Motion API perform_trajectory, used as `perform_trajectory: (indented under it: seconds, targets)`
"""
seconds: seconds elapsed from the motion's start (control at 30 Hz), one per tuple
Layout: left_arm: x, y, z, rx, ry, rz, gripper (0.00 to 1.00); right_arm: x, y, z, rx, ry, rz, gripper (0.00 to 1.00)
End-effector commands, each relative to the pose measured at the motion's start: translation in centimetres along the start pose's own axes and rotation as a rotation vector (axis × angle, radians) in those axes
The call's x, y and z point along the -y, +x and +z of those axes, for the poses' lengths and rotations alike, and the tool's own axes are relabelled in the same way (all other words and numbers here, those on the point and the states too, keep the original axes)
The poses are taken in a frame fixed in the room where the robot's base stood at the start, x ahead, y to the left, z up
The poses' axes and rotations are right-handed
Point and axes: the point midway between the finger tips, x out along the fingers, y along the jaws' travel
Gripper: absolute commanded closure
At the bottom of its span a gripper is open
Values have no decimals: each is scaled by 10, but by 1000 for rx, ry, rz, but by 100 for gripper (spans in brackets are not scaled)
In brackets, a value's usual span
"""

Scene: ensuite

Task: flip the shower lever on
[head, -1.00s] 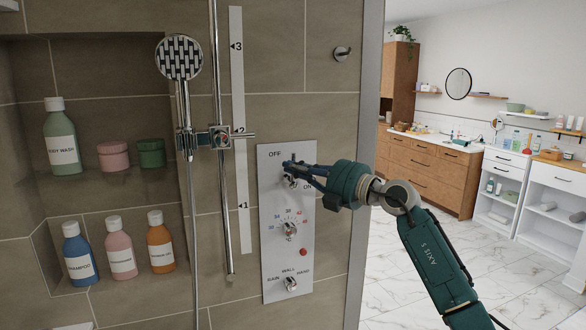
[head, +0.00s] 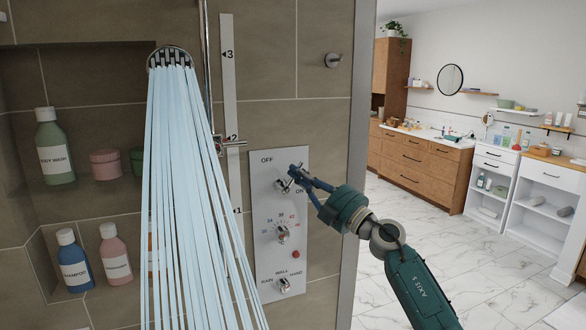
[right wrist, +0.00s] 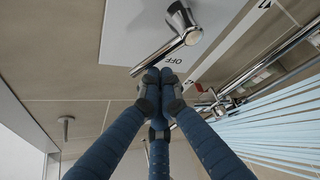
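The shower lever (head: 284,186) is a chrome handle on the grey control panel (head: 265,245), below OFF and left of ON. In the right wrist view the lever (right wrist: 165,54) extends diagonally from its round hub. My right gripper (head: 294,172) is at the lever's end. In the right wrist view its blue fingertips (right wrist: 159,77) are together just beside the handle, with nothing visible between them; contact is unclear. Pale blue water streams (head: 190,210) run from the shower head (head: 170,55). My left gripper is out of view.
A temperature dial (head: 282,232), red button (head: 296,254) and lower selector knob (head: 285,286) are on the panel. A rail and scale strip (head: 229,90) stand to its left. Bottles (head: 73,260) fill the niche. A wall edge (head: 350,160) is right of the panel; open floor lies beyond.

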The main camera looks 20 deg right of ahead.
Motion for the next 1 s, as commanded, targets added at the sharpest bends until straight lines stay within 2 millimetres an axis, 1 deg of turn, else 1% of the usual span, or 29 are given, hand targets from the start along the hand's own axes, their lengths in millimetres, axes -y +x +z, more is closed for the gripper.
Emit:
perform_trajectory:
  seconds: [0.03, 0.1, 0.33, 0.7, 1.0]
  targets:
    - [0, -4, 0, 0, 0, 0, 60, 0, -1, 3, 3, 42, 21, 100]
    - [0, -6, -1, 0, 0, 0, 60, 0, -3, 6, 3, 100, 56, 100]
    - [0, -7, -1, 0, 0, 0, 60, 0, -10, 17, 1, 289, 167, 100]
    - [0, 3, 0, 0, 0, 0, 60, 5, -19, 33, 0, 572, 335, 100]
    - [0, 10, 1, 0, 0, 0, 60, 9, -23, 40, 0, 728, 427, 100]
